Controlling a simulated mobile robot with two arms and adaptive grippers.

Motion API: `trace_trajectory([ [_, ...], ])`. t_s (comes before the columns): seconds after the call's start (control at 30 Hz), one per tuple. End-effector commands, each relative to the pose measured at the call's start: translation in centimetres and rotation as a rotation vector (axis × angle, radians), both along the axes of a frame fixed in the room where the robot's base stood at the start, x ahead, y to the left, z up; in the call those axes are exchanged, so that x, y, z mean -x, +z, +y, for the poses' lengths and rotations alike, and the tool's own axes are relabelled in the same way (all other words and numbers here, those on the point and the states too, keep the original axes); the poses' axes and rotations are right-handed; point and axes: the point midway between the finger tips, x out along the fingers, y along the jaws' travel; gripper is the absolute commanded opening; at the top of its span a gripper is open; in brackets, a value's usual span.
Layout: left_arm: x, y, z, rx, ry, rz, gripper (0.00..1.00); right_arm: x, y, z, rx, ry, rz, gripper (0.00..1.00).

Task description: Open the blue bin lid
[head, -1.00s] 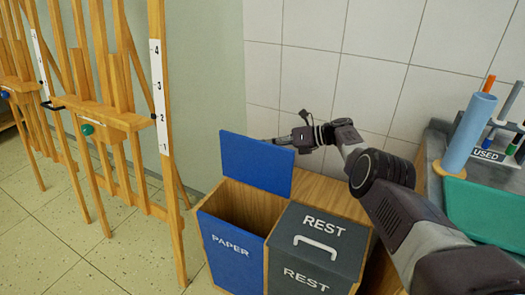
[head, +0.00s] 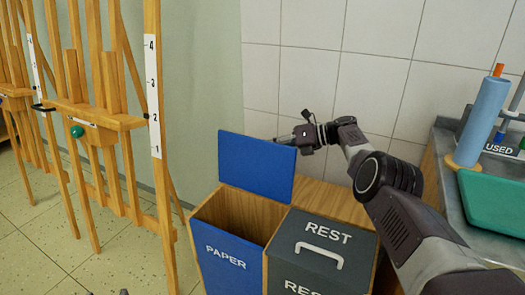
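The blue lid (head: 257,168) of the PAPER bin stands raised, almost upright, at the back of the bin. The blue PAPER bin (head: 228,262) is open at the top, and its wooden inside shows. My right gripper (head: 284,138) is at the lid's upper right edge, by its back side. Its fingertips are partly hidden by the lid, so I cannot tell whether they are open or shut, or whether they touch it.
The grey REST bin (head: 317,262), lid down with a white handle (head: 320,254), stands right of the PAPER bin. Wooden easels (head: 110,125) stand at the left. A counter at the right holds a blue cylinder (head: 478,122) and a green tray (head: 498,205). A tiled wall is behind.

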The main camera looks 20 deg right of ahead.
Motion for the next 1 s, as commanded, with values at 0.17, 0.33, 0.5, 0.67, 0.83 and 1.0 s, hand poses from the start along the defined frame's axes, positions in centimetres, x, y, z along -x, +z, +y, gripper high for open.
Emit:
trace_trajectory([
  [0.17,0.07,0.62,-0.02,0.004,-0.001,-0.017,0.4,-0.02,0.09,0.17,-0.003,0.003,0.001,0.0],
  [0.33,0.06,0.66,-0.02,0.004,-0.001,-0.017,0.4,-0.02,0.1,0.15,-0.003,0.003,0.001,0.0],
  [0.5,0.06,0.65,-0.01,0.004,0.0,-0.017,0.4,-0.01,0.1,0.12,-0.003,0.003,0.0,0.11],
  [0.67,0.06,0.65,0.0,0.004,0.0,-0.017,0.4,0.0,0.08,0.07,-0.002,0.002,0.001,0.16],
  [0.83,0.06,0.5,-0.03,0.003,-0.001,-0.013,0.4,0.01,0.04,0.01,-0.001,0.0,0.001,0.16],
  [1.0,0.06,0.84,-0.03,0.003,-0.001,-0.014,0.4,0.02,0.14,0.0,0.0,0.001,0.001,0.16],
])
